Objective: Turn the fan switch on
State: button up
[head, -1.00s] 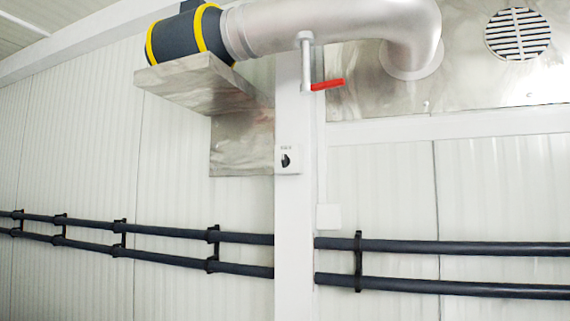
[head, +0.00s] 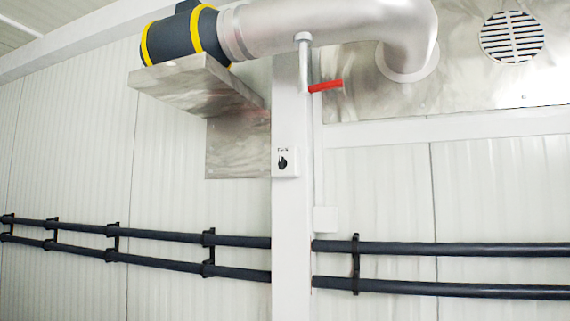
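A small white switch box with a black rotary knob (head: 283,163) is mounted on the front of the white vertical post, near the middle of the head view. Small dark marks show above the knob, too small to read. The fan (head: 183,38), a dark cylinder with yellow bands, sits on a metal bracket at the upper left and joins a silver duct (head: 320,27). My gripper is not in view.
A round vent (head: 511,37) is at the upper right. The space in front of the switch looks clear.

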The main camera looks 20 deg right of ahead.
aim_at(283, 163)
jog(key=i+j+z, duration=0.1)
jog(key=j+z, duration=0.15)
jog(key=z, duration=0.15)
jog(key=i+j+z, duration=0.1)
jog(key=j+z, duration=0.15)
jog(key=z, duration=0.2)
